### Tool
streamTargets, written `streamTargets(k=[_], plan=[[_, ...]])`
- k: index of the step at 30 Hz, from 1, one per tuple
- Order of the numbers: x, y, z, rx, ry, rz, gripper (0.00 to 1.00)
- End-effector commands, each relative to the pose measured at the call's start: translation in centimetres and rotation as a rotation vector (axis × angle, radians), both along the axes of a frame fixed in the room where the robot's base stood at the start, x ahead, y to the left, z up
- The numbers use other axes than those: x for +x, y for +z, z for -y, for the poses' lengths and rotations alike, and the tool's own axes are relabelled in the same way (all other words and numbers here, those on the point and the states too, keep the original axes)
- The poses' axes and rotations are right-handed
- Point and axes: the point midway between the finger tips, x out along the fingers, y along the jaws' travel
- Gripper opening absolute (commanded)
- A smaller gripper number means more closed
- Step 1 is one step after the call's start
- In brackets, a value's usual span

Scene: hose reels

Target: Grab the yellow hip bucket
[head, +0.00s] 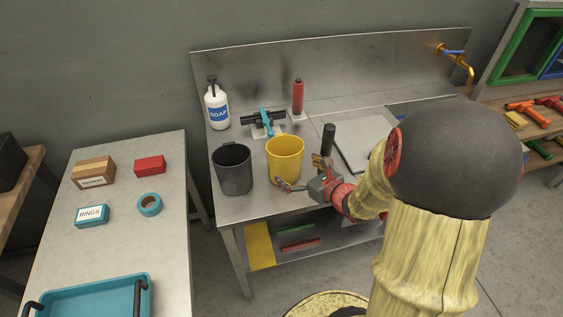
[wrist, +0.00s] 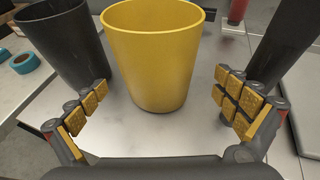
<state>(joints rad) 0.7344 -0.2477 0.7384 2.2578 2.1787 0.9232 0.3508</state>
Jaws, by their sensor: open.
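The yellow bucket (head: 284,160) stands upright on the steel bench, between a dark grey bucket (head: 233,169) and a black upright cylinder (head: 328,140). In the wrist view my gripper (wrist: 160,107) is open and empty, with one padded finger on each side of the bucket's lower part. Gaps show between both fingers and the bucket.
The steel bench (head: 262,205) has a soap bottle (head: 217,107), a red bottle (head: 298,97) and a blue-handled item (head: 266,122) behind the buckets. The dark grey bucket stands close on the left. The black cylinder is close to the right finger in the wrist view.

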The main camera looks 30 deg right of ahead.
Motion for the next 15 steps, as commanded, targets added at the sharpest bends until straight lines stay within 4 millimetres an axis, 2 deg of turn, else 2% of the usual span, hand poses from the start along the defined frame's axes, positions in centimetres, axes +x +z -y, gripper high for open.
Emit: streamTargets(k=[15], plan=[[5.6,-2.2,-1.1,-0.003,0.004,0.0,1.0]])
